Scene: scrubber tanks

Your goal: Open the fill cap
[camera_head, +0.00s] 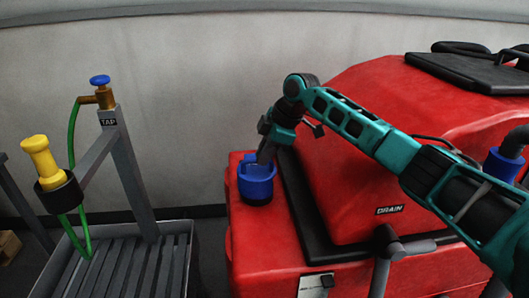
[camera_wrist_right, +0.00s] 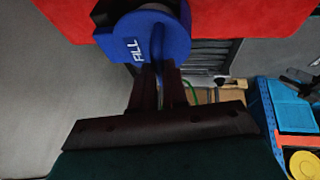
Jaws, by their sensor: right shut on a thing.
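The blue fill cap (camera_head: 257,189) sits on the left ledge of the red scrubber (camera_head: 370,130) in the head view. The right wrist view shows it at the top, with white FILL lettering on its blue surface (camera_wrist_right: 165,42). My right gripper (camera_head: 264,157) reaches down to the cap from above. Its dark fingers (camera_wrist_right: 158,74) are shut on the cap's edge, and the fingertips are partly hidden against the blue. I cannot tell whether the lid is lifted. My left gripper is not in view.
A grey tap stand (camera_head: 125,165) with a blue-handled tap (camera_head: 100,82) and green hose stands at the left. A yellow nozzle (camera_head: 40,160) sits in a black holder. Another blue part (camera_head: 502,166) is at the far right. A grey wall lies behind.

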